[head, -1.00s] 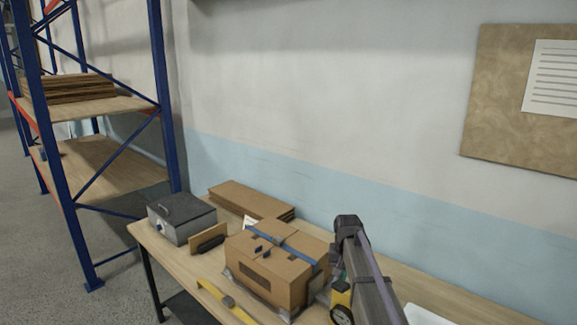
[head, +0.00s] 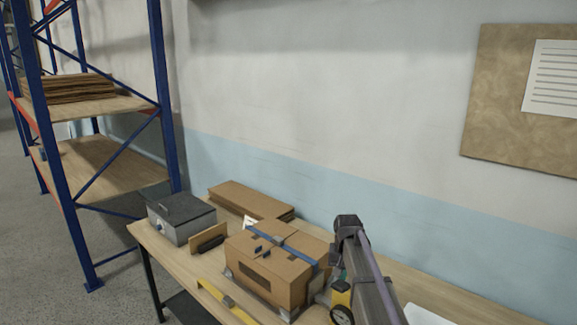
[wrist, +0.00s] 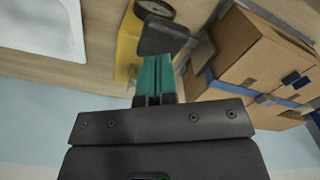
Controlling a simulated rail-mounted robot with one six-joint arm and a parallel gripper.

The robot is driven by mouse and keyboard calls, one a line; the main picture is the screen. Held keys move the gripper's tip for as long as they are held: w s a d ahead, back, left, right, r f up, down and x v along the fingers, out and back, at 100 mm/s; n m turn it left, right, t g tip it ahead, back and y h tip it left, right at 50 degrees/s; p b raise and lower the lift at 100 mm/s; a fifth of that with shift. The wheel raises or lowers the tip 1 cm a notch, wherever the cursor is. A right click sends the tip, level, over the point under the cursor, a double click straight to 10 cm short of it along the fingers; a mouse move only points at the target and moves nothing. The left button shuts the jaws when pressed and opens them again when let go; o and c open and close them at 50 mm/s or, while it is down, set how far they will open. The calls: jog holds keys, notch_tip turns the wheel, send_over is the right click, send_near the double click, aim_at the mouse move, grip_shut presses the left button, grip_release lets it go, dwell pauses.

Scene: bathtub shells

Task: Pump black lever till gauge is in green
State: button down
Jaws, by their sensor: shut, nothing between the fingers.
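A yellow pump body (head: 341,298) with a round dark-rimmed gauge (head: 342,315) stands on the bench, mostly behind my arm. In the wrist view the yellow body (wrist: 127,48) and the gauge (wrist: 155,9) show at the top. The gauge face is too small and angled to read the needle or its colours. The black lever (wrist: 162,38) is a dark flat pad just beyond my fingertips. My gripper (wrist: 160,62) has teal fingers shut together with nothing between them. The fingertips are at the pad's near edge; I cannot tell whether they touch it.
A strapped cardboard box (head: 270,270) stands close left of the pump; it also shows in the wrist view (wrist: 262,60). A grey metal box (head: 183,220), flat cardboard (head: 250,200) and a yellow strip (head: 225,300) lie further left. A white tray (head: 428,315) is to the right.

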aim_at(341, 283)
jog(key=shift+f, duration=0.15)
jog(key=shift+f+b, duration=3.35)
jog(key=shift+b, duration=0.15)
notch_tip(341, 283, up, 11)
jog(key=p, duration=1)
jog(key=shift+f+p, duration=0.2)
jog(key=shift+p, duration=0.1)
jog(key=shift+f, duration=0.15)
